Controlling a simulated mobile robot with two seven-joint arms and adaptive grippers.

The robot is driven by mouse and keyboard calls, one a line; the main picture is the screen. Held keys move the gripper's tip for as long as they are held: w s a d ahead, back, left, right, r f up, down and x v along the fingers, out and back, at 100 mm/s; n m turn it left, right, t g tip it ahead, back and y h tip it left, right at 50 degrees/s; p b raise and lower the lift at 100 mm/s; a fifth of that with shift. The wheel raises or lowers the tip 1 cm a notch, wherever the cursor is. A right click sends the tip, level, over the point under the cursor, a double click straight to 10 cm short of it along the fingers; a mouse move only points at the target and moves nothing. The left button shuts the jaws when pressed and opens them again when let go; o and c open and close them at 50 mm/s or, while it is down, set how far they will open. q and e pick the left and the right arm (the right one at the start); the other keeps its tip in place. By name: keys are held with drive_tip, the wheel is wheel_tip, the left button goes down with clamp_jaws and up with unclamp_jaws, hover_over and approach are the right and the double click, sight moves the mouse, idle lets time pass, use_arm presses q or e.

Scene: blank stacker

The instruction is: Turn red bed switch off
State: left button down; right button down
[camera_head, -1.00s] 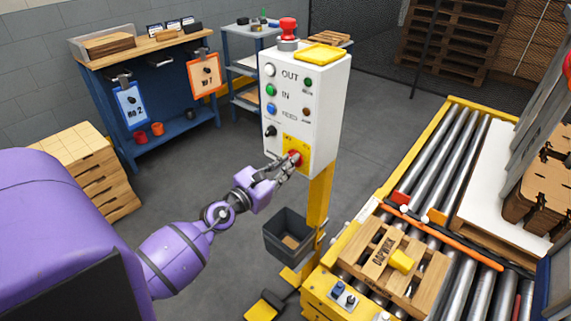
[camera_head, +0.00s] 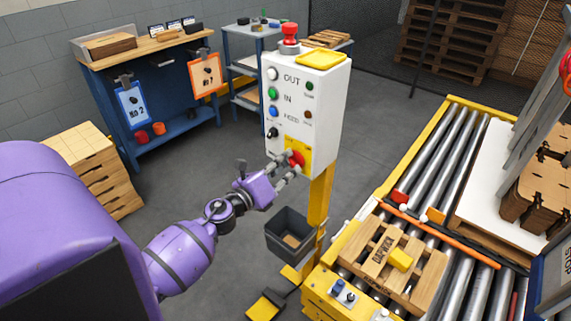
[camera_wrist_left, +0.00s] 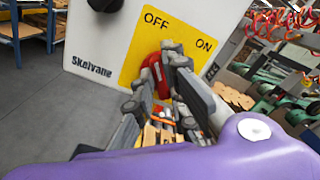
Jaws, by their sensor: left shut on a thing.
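The red switch (camera_head: 297,158) sits on a yellow plate (camera_head: 305,149) low on the front of a white control box (camera_head: 325,110). In the left wrist view the red switch (camera_wrist_left: 155,72) is between my fingers, under the words OFF and ON on the yellow plate (camera_wrist_left: 180,32). My left gripper (camera_head: 291,163) is shut on it, with one finger on each side; it also shows in the left wrist view (camera_wrist_left: 158,75). The fingers hide part of the switch, so I cannot tell which word it points to. My right gripper is not in view.
A black knob (camera_head: 272,132) and several buttons are above the switch, and a red mushroom button (camera_head: 290,32) tops the box. A grey bin (camera_head: 290,232) hangs on the yellow post below. A roller conveyor (camera_head: 450,150) with a pallet (camera_head: 375,250) stands at right.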

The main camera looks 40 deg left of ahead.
use_arm(q)
drive_tip(key=shift+n, duration=0.7)
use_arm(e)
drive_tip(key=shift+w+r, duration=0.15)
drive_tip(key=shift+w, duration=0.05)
use_arm(q)
drive_tip(key=shift+n, duration=0.3)
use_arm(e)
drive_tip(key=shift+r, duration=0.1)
use_arm(q)
drive_tip(key=c, duration=1.8)
unclamp_jaws()
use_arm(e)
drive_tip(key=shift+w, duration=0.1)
use_arm(q)
drive_tip(key=shift+o, duration=0.2)
drive_tip(key=s+a, duration=0.1)
drive_tip(key=s, duration=1.1)
